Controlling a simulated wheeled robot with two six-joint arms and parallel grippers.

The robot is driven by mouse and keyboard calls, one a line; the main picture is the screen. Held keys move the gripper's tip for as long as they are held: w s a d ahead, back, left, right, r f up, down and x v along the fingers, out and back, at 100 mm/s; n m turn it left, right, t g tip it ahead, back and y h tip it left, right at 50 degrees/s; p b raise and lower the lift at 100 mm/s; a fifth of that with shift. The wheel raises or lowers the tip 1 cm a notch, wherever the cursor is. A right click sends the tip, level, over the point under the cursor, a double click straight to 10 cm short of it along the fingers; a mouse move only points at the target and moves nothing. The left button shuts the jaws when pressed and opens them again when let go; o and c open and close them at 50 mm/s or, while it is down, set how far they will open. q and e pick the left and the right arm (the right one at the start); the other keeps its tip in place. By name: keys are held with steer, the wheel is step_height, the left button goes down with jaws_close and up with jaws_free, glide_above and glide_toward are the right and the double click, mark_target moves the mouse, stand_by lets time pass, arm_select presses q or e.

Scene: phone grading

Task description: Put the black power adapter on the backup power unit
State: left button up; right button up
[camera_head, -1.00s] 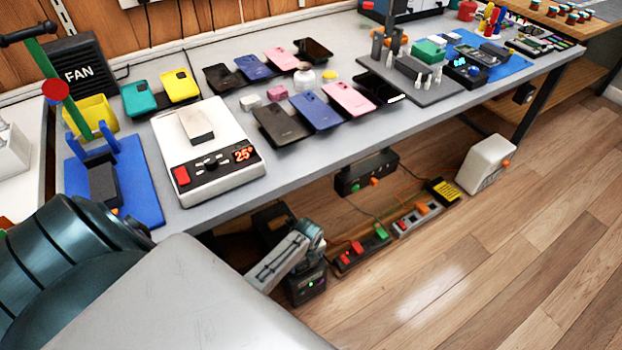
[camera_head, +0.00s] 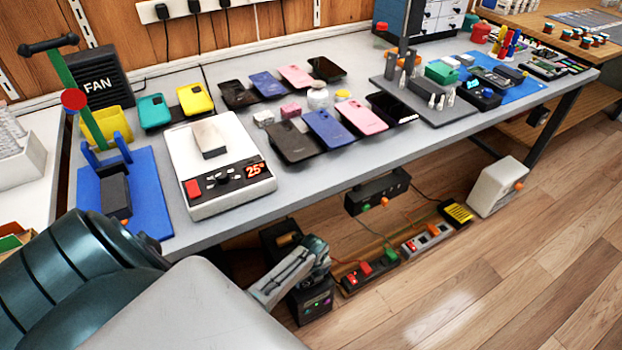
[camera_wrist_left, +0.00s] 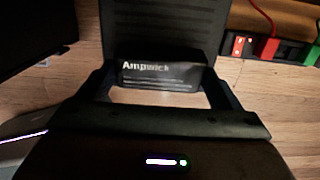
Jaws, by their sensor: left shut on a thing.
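In the left wrist view my left gripper (camera_wrist_left: 160,78) is shut on the black power adapter (camera_wrist_left: 165,72), which carries a pale "Ampwick" label. A dark ribbed surface (camera_wrist_left: 165,25) lies just beyond the adapter; I cannot tell whether they touch. In the head view my left arm reaches down below the table's front edge, and its wrist hides part of the area there. A black box shape (camera_head: 316,304) with small lights shows under the wrist. I cannot tell which dark shape is the backup power unit. My right gripper is not in view.
Power strips with red and green plugs (camera_head: 370,269) lie on the wooden floor right of my wrist. A black box (camera_head: 377,191) hangs under the tabletop. A cream box (camera_head: 497,187) stands farther right. The grey table (camera_head: 228,229) above holds phones and a scale. The right front floor is clear.

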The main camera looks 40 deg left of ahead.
arm_select(q)
steer(key=shift+f+b, duration=0.3)
steer(key=shift+f, duration=0.2)
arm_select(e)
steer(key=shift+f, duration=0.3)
arm_select(q)
steer(key=o, duration=0.9)
step_height(320, 180, up, 11)
steer(key=p, duration=0.3)
steer(key=shift+s+d, duration=0.15)
steer(key=shift+d, duration=0.2)
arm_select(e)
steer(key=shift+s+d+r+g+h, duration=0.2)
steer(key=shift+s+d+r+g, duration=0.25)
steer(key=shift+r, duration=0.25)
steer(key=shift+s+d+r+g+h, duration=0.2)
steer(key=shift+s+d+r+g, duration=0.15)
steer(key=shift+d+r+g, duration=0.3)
arm_select(q)
steer(key=shift+f, duration=0.1)
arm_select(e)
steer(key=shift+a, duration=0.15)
